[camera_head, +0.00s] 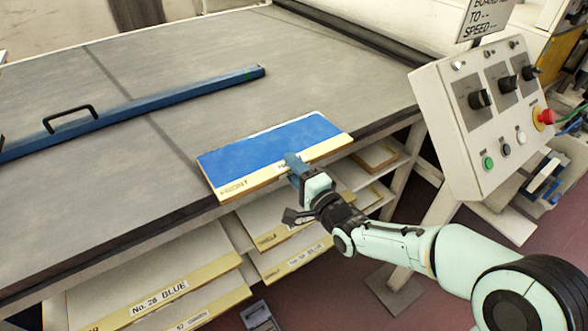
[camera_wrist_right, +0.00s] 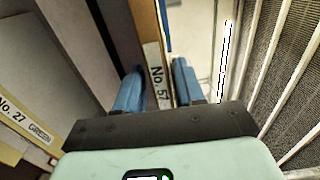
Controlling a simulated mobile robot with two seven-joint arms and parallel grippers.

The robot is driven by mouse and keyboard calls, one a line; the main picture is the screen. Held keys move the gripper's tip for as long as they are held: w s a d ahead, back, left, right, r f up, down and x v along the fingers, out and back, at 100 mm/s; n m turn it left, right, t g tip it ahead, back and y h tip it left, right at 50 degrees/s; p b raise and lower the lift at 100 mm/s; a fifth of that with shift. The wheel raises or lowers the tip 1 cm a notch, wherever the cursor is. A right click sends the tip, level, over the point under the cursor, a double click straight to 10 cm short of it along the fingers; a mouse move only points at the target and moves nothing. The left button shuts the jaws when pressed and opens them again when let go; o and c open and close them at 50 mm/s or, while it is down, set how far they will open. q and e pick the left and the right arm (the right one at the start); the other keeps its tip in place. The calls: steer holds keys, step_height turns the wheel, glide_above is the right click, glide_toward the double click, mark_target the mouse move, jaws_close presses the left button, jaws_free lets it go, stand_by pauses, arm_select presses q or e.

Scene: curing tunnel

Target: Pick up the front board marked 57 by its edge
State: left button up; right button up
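The front board (camera_head: 270,146) is a flat board with a blue top and a pale yellow edge lettered FRONT. It lies at the near edge of the grey table in the head view, its front edge over the table's edge. In the right wrist view its edge (camera_wrist_right: 154,75) carries a No. 57 label. My right gripper (camera_head: 293,163) is at the middle of that front edge. In the wrist view its two blue fingers (camera_wrist_right: 160,72) stand on either side of the edge, open, with a narrow gap showing at the right finger. My left gripper is out of view.
Shelves below hold several boards, among them No. 26 BLUE (camera_head: 158,301). A blue bar with a black handle (camera_head: 150,108) lies across the grey table (camera_head: 330,70). A control box (camera_head: 490,110) with knobs and a red button stands at right.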

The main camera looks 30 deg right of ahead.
jaws_close()
stand_by(1.4)
steer(key=shift+r+p, duration=1.05)
steer(key=shift+r, duration=0.7)
steer(key=shift+f, duration=0.15)
